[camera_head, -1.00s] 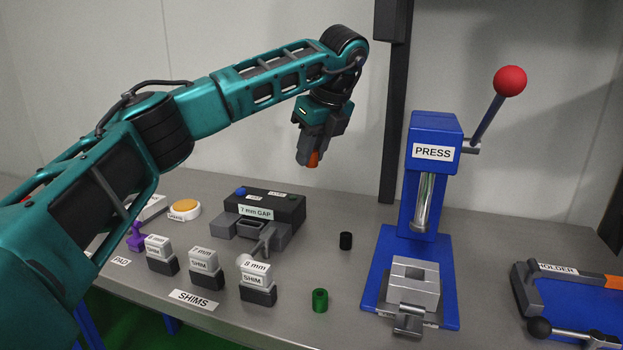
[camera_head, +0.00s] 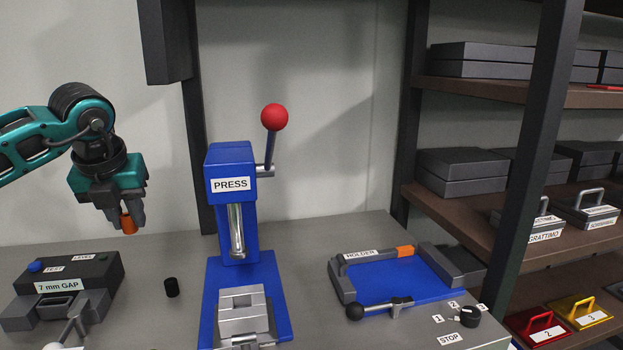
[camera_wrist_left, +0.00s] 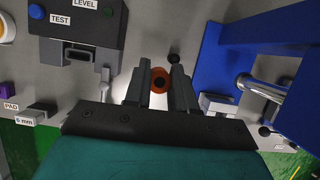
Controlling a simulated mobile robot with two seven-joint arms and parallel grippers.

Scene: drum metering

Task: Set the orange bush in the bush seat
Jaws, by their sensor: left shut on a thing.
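The orange bush (camera_head: 128,224) is held between the fingertips of my left gripper (camera_head: 126,216), in the air above the back of the bench. The blue press (camera_head: 232,210) stands to the right of the gripper. A grey metal block (camera_head: 243,312) sits on the press base below the ram. I cannot tell from the frames which part is the bush seat. My right gripper is not in view.
A black bush (camera_head: 171,288) stands on the bench left of the press. The 7 mm gap gauge (camera_head: 62,285) is at the left. A blue holder (camera_head: 395,280) lies to the right, beside shelves (camera_head: 520,160). The press lever's red knob (camera_head: 274,117) sticks up.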

